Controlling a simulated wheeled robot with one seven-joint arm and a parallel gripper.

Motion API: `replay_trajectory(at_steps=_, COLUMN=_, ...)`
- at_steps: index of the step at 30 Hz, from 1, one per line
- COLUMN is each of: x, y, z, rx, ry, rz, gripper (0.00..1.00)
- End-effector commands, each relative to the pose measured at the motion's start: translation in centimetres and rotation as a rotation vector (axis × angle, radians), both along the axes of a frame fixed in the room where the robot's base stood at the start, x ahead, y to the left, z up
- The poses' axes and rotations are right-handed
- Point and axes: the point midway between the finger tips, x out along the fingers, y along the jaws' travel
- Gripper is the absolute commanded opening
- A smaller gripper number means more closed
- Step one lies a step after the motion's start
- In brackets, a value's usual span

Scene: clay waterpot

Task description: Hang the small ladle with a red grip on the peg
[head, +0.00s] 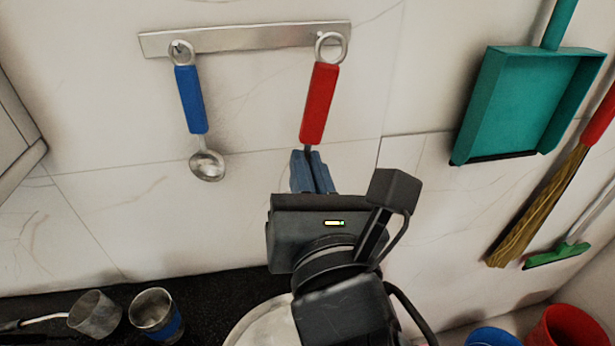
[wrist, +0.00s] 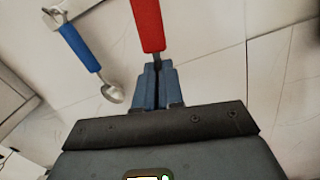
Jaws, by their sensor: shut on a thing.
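The ladle with a red grip (head: 320,103) is upright against the wall in the head view, its ring at the top. Its ring overlaps the right end of the metal rail (head: 245,38), where a small peg shows inside the ring. I cannot tell whether the ring sits over the peg or just in front of it. My gripper (head: 313,158) is shut on the ladle's thin shaft below the red grip. The ladle's bowl is hidden behind my gripper. In the wrist view the red grip (wrist: 148,24) rises from between the fingers (wrist: 157,72).
A ladle with a blue grip (head: 191,99) hangs at the rail's left end. A green dustpan (head: 528,100) and a broom (head: 540,205) are on the right wall. Metal cups (head: 95,314) stand on the dark counter below. Wall between the two ladles is clear.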

Motion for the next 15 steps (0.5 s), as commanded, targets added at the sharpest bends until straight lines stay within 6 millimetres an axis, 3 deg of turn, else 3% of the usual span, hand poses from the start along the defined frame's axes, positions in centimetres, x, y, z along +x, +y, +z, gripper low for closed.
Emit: replay_trajectory(at_steps=15, x=2.7, y=0.8, z=-0.3, rx=0.000, ry=-0.001, rz=0.000, gripper=0.00)
